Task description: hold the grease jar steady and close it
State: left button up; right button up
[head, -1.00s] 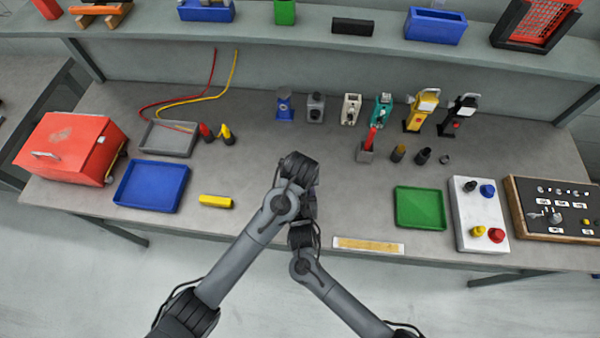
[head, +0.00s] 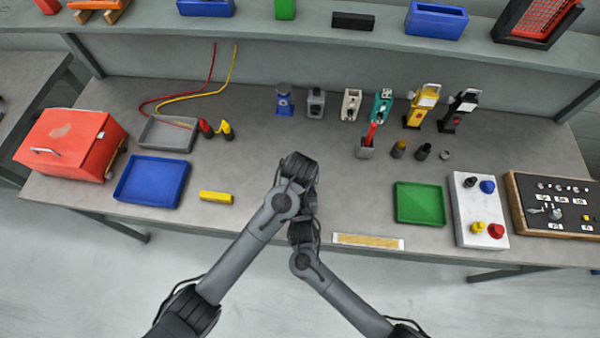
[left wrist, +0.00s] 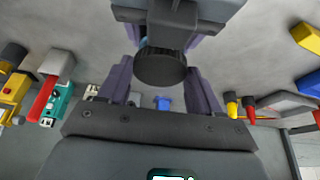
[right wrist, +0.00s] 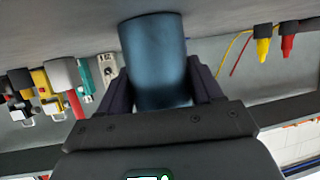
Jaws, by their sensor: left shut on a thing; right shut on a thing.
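The grease jar (right wrist: 153,45) is a blue-grey cylinder between the fingers of my right gripper (right wrist: 158,75), which is shut on it. In the left wrist view a black ribbed round lid (left wrist: 160,68) sits between the fingers of my left gripper (left wrist: 162,58), which is shut on it. A small bit of blue shows just behind the lid, with my other gripper behind it. I cannot tell whether the lid is seated on the jar. In the head view my arms meet over the middle of the bench and hide jar and lid.
On the bench (head: 250,130) stand a red toolbox (head: 70,145), a blue tray (head: 152,182), a grey tray (head: 168,134) and a yellow block (head: 216,198) to the left. A green tray (head: 420,203) and a button box (head: 478,212) are to the right. Several tools line the back.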

pick_arm(q)
jog(key=shift+f, duration=0.75)
dwell(0.5)
jog(key=m+h, duration=0.1)
jog(key=m, duration=0.2)
jog(key=shift+a, duration=0.15)
jog(key=o, duration=1)
jog(key=shift+r, duration=0.1)
jog(key=shift+r, duration=2.2)
jog(key=shift+c, duration=0.4)
